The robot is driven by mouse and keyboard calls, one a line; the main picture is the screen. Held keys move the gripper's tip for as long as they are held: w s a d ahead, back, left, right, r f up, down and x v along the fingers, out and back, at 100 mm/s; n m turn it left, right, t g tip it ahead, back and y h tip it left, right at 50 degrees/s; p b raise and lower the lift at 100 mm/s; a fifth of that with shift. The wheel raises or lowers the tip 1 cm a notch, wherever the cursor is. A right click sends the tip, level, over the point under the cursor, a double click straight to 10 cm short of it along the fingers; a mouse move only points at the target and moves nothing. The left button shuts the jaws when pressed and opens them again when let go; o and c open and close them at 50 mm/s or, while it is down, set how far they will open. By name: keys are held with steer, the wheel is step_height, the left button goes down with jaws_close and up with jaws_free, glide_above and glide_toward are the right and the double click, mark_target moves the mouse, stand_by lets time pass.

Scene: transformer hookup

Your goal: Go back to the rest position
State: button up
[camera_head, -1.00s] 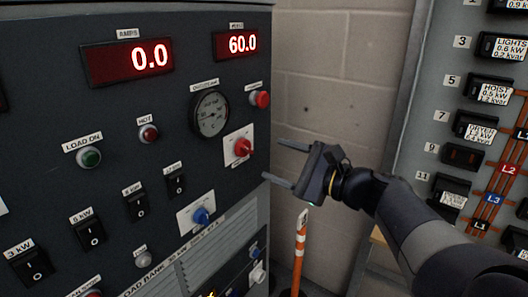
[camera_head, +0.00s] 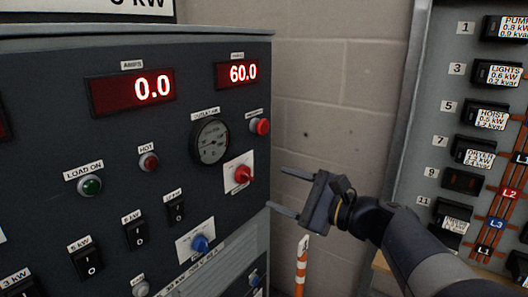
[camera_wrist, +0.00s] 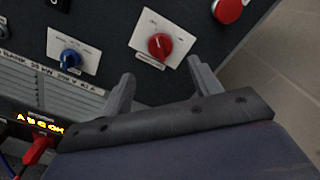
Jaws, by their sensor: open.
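My gripper (camera_head: 283,192) is open and empty in the head view. Its two fingers point left toward the right edge of the dark load bank panel (camera_head: 110,130). In the wrist view my gripper (camera_wrist: 160,88) shows two spread fingers with nothing between them. Beyond them are a red rotary knob (camera_wrist: 160,46) and a blue rotary knob (camera_wrist: 70,59) on white plates. The red knob (camera_head: 243,174) and blue knob (camera_head: 200,243) also show in the head view, left of the fingers. The fingers appear apart from both knobs.
A breaker panel (camera_head: 407,140) with labelled breakers stands at the right, near my arm. An orange and white post (camera_head: 301,265) stands below my gripper. A block wall (camera_head: 335,90) is behind. A red plug (camera_wrist: 38,150) with cables shows at the wrist view's lower left.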

mark_target(249, 176)
steer(key=b+x, duration=0.1)
steer(key=x, duration=0.7)
steer(key=shift+w+a, duration=0.2)
steer(key=shift+a, duration=0.05)
steer(key=shift+s+d, duration=0.1)
